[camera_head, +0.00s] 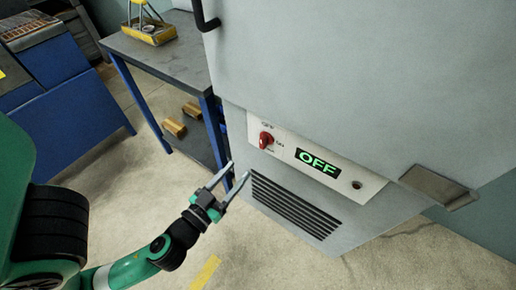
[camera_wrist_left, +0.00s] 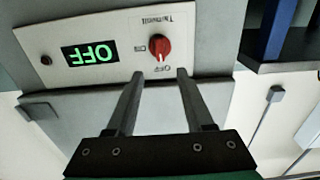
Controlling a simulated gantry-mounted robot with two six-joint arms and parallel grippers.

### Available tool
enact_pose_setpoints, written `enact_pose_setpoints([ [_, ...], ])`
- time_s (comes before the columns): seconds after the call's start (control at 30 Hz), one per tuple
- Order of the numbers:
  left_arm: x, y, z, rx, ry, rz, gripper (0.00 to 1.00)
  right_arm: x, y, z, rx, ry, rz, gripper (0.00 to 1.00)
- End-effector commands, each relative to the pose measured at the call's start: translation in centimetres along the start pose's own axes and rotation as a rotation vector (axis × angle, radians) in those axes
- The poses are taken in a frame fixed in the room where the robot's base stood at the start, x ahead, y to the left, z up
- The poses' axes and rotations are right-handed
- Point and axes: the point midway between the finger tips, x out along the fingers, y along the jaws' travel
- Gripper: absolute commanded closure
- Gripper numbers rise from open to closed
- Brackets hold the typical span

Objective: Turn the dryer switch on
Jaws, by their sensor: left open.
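The dryer is a large grey cabinet (camera_head: 300,60) at the centre and right of the head view. Its light control panel holds a red rotary switch (camera_head: 266,139) and a display (camera_head: 317,163) reading OFF in green. In the left wrist view the red switch (camera_wrist_left: 157,47) has a white pointer line and sits beside the OFF display (camera_wrist_left: 90,54), which appears upside down. My left gripper (camera_head: 231,177) is open and empty, below and left of the switch. In the wrist view its fingertips (camera_wrist_left: 160,75) are apart, just short of the switch. My right gripper is not in view.
A vent grille (camera_head: 295,205) lies below the panel. A dark-topped table (camera_head: 165,55) with blue legs stands left of the dryer, with a yellow item (camera_head: 150,32) on top and small brown blocks (camera_head: 175,128) on its lower shelf. A metal ledge (camera_head: 438,186) juts out at right.

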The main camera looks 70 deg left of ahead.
Motion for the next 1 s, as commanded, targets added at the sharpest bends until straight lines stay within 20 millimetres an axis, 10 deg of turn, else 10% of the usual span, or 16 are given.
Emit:
enact_pose_setpoints([
  [0.5,9.8,-0.1,-0.4,-0.002,0.004,-0.002,0.47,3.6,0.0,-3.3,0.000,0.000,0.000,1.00],
  [0.9,11.0,-0.1,-0.1,-0.002,0.004,0.000,0.47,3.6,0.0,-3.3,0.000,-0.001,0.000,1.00],
  [1.0,11.0,-0.1,-0.1,-0.002,0.003,0.000,0.66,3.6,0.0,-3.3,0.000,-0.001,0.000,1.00],
])
